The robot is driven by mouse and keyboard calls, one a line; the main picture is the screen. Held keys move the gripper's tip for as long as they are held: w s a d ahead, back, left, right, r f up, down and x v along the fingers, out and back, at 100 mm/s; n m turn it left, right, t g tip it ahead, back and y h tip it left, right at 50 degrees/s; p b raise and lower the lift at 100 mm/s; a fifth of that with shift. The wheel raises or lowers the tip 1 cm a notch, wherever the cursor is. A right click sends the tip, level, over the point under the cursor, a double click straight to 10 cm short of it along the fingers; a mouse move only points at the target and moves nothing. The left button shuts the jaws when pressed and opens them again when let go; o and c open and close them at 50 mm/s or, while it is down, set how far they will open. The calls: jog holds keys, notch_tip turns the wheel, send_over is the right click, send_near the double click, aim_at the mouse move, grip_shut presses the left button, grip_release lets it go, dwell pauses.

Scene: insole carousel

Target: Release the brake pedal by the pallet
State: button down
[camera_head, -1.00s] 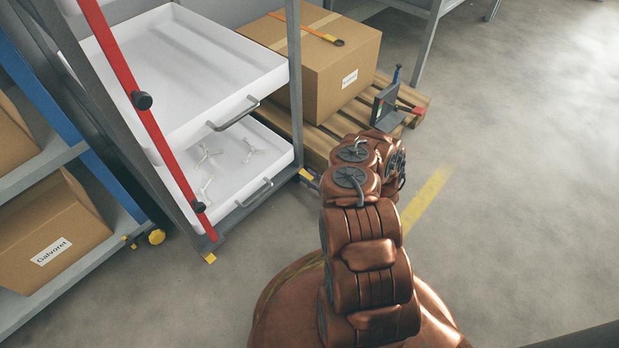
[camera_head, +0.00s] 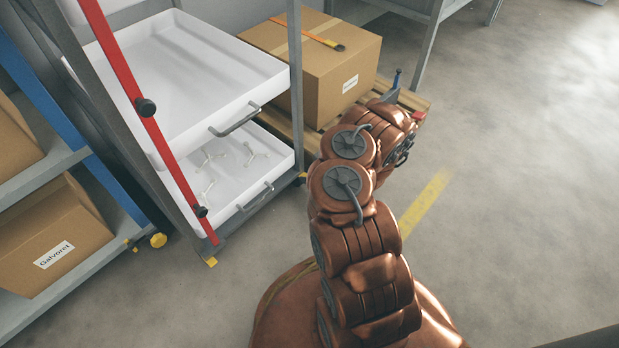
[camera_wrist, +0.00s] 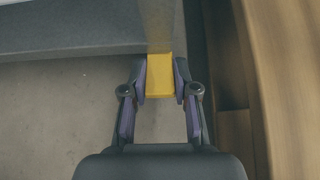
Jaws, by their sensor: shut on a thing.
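The yellow brake pedal (camera_wrist: 160,66) shows in the wrist view at the foot of a grey rack post (camera_wrist: 157,25). My gripper (camera_wrist: 160,88) has one purple-padded finger on each side of the pedal and is shut on it. In the head view my copper arm reaches toward the rack's right post (camera_head: 296,90), beside the pallet (camera_head: 312,138). Another yellow pedal (camera_head: 211,262) is at the rack's front left foot.
The rack holds white trays (camera_head: 250,110) with grey handles, close left of my arm. A cardboard box (camera_head: 325,75) sits on the pallet, with an orange-handled tool (camera_head: 315,38) on top. A shelf with boxes (camera_head: 58,238) stands at left. Floor at right is clear.

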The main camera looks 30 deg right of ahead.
dwell(0.5)
jog(key=c, duration=0.9)
grip_release()
jog(key=shift+r, duration=0.1)
jog(key=shift+v, duration=5.9)
